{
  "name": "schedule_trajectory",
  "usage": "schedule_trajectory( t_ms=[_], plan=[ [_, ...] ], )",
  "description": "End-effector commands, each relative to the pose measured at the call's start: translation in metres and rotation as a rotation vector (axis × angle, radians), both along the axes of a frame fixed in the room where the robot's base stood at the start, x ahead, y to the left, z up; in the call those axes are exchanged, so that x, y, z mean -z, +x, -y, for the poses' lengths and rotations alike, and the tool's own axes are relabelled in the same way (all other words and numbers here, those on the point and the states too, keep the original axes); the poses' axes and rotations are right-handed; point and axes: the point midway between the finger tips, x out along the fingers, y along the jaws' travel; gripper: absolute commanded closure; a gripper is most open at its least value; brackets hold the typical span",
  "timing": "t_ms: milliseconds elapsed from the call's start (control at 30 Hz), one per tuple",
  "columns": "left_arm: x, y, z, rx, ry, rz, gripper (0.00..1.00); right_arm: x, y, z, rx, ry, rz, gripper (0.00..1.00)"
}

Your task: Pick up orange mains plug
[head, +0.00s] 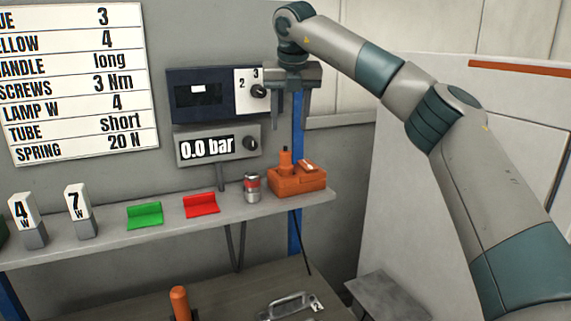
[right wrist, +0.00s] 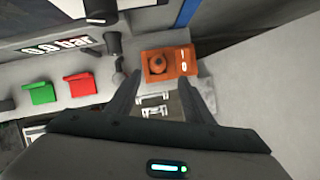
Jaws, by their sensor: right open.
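An orange upright plug-like piece (head: 285,161) stands on the left part of an orange box (head: 298,184) at the right end of the shelf. In the right wrist view the piece (right wrist: 157,66) shows from above as a round orange shape on the box (right wrist: 182,77). My right gripper (head: 291,112) is open, fingers pointing down, above the orange piece and apart from it. In the right wrist view my right gripper (right wrist: 163,84) has nothing between its fingers, and the orange box lies beyond the fingertips. My left gripper is not in view.
A red-and-silver cylinder (head: 252,187) stands just left of the orange box. A red holder (head: 201,205) and a green holder (head: 145,215) are farther left on the shelf (head: 110,240). The pressure display (head: 207,147) is behind. An orange handle (head: 180,303) stands lower down.

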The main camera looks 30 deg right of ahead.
Motion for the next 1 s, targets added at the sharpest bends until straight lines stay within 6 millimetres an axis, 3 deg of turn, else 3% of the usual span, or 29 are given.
schedule_trajectory(
  t_ms=[400, 1000],
  plan=[
    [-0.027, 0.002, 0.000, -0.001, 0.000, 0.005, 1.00, 0.058, 0.023, 0.008, -0.001, 0.000, -0.002, 0.53],
    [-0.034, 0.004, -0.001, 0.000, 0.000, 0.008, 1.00, 0.067, 0.028, 0.010, -0.001, -0.001, -0.001, 0.53]
  ],
)
